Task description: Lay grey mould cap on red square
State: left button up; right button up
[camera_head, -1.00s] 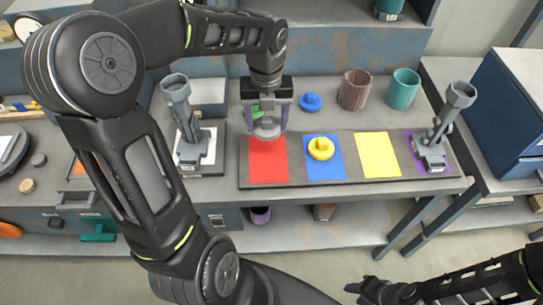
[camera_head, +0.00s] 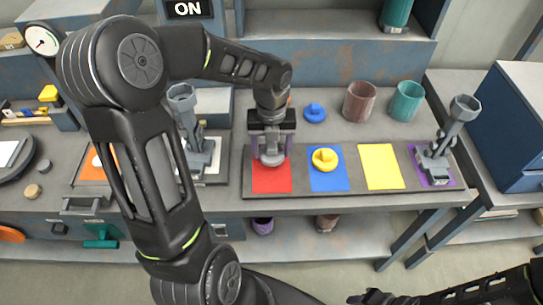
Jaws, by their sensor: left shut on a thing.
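The grey mould cap (camera_head: 272,158) is between the fingers of my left gripper (camera_head: 271,147), which is shut on it. The cap shows over the upper part of the red square (camera_head: 271,181) on the dark strip; I cannot tell whether it touches the square. The gripper points down and hides part of the cap's top. The lower part of the red square is bare. My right gripper (camera_head: 374,297) shows only as a dark end at the bottom edge, away from the bench, and its jaws cannot be made out.
A yellow cap (camera_head: 325,160) lies on the blue square (camera_head: 328,181). The yellow square (camera_head: 381,167) is empty. A grey stand (camera_head: 440,148) is on the purple square. A blue cap (camera_head: 315,113), brown cup (camera_head: 359,102) and teal cup (camera_head: 406,101) stand behind. Another grey stand (camera_head: 200,150) is left.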

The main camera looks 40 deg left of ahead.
aim_at(271, 158)
pick_arm(q)
jog(key=shift+f, duration=1.8)
jog(key=shift+f, duration=0.15)
jog(key=o, duration=1.4)
notch_tip(271, 158, up, 12)
jog(key=shift+r, duration=0.2)
